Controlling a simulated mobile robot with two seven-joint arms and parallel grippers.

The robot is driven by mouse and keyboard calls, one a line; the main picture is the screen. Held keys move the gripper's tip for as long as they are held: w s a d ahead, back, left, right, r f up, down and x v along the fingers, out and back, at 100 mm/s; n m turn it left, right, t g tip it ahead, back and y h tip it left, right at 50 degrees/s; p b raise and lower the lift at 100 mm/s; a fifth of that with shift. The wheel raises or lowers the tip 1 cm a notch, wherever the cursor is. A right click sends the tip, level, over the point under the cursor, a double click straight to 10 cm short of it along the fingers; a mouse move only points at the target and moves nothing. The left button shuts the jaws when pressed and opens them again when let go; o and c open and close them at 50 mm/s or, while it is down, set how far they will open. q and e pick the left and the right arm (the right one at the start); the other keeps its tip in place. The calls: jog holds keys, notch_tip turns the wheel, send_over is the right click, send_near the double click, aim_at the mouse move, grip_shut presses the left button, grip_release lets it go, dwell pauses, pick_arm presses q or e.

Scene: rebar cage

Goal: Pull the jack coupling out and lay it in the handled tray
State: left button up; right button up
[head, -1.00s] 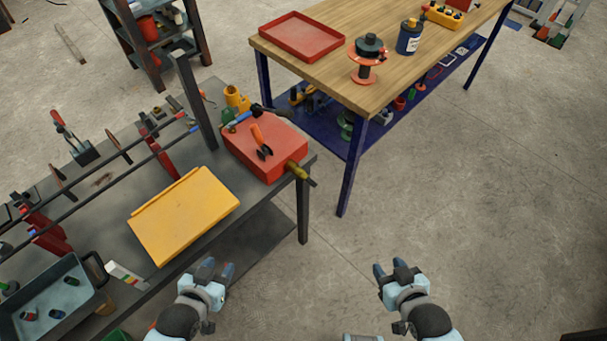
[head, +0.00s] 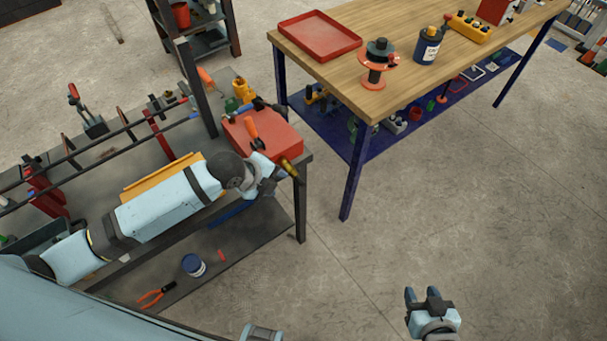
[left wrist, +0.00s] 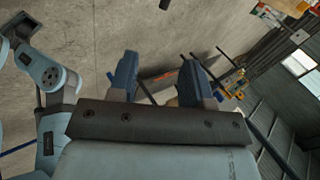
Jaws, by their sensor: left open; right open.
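The jack coupling (head: 289,168) is a brass-coloured cylinder sticking out of the right side of the red jack block (head: 268,140) on the dark bench. My left gripper (head: 272,181) is open just beside the coupling, at the bench's right end; I cannot tell whether it touches it. In the left wrist view its two fingers (left wrist: 162,78) are spread. The handled tray (head: 42,234), dark grey, is at the far left of the bench, mostly hidden behind my left arm. My right gripper (head: 422,296) is open and empty over the floor.
An orange-handled tool (head: 252,134) lies on the red block. A yellow panel (head: 160,175) is partly behind my left arm. A dark upright post (head: 196,85) stands behind it. A wooden table (head: 440,65) with a red tray (head: 320,36) is to the right. Open floor lies between.

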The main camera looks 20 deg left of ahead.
aim_at(302, 185)
pick_arm(q)
jog(key=shift+m, duration=0.9)
jog(key=x, duration=0.9)
jog(key=p+x, duration=0.1)
jog(key=x, duration=0.3)
jog(key=shift+w+a+f, duration=0.1)
jog(key=shift+w+f, duration=0.05)
jog(key=shift+w, duration=0.35)
jog(key=shift+g, duration=0.3)
grip_shut()
